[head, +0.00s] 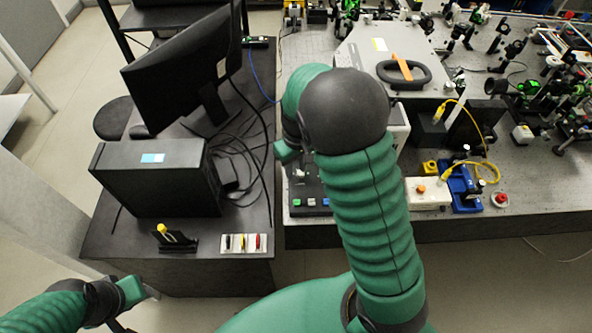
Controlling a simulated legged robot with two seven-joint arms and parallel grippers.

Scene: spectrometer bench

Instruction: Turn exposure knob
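A dark control panel (307,189) sits at the left front edge of the optical bench. It carries a small pale knob-like part (299,174) and a row of coloured buttons below it. I cannot tell for sure that this part is the exposure knob. My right arm's dark rounded joint and green sleeve hide the panel's right side. My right gripper (285,152) points down just above the panel's upper left; its fingers are mostly hidden, so its opening is unclear. My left gripper (138,292) is low at the left, in front of the black table, away from the panel; its opening is unclear.
The black table (240,110) on the left holds a monitor (180,68), a black computer box (150,178), cables and a small tray (243,243). The optical bench (545,185) holds a grey housing with a black handle (404,76), several optics mounts and yellow fibre.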

